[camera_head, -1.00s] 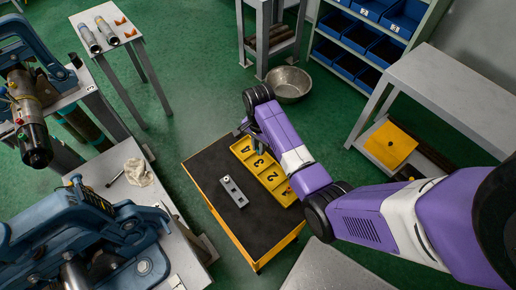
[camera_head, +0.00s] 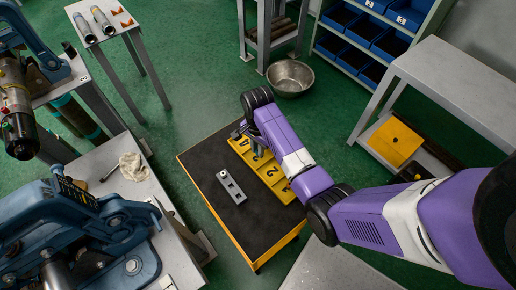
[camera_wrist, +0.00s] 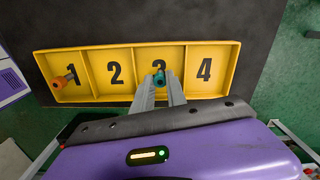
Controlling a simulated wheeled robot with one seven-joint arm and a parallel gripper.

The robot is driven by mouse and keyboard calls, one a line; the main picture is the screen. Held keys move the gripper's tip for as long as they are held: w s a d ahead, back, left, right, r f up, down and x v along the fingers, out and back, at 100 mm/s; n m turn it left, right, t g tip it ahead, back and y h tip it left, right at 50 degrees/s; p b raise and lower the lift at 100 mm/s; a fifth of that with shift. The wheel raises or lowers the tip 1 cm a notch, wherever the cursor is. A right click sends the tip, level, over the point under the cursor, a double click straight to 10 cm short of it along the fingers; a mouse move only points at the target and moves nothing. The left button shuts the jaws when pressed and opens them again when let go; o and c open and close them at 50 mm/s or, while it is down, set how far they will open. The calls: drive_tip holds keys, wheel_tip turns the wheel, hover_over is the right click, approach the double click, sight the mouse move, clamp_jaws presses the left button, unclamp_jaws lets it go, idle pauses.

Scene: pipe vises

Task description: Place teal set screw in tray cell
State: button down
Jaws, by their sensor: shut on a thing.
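The teal set screw (camera_wrist: 159,78) is held between the fingertips of my gripper (camera_wrist: 159,86) in the wrist view. It appears over cell 3 of the yellow tray (camera_wrist: 88,97), covering the lower part of the printed number. I cannot tell whether the screw touches the cell floor. The tray has cells numbered 1 to 4, and an orange piece (camera_wrist: 63,80) sits in cell 1. In the head view the tray (camera_head: 272,183) lies on a dark-topped cart, and my arm hides part of it.
A grey block with holes (camera_head: 231,187) lies on the cart's black top (camera_head: 200,165) left of the tray. Workbenches with blue vises (camera_head: 75,230) stand at left. A metal bowl (camera_head: 290,78) is on the floor behind. Blue bins (camera_head: 365,45) fill a shelf at back right.

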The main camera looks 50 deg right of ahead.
drive_tip(key=shift+f, duration=0.15)
drive_tip(key=c, duration=1.3)
unclamp_jaws()
drive_tip(key=shift+c, duration=0.2)
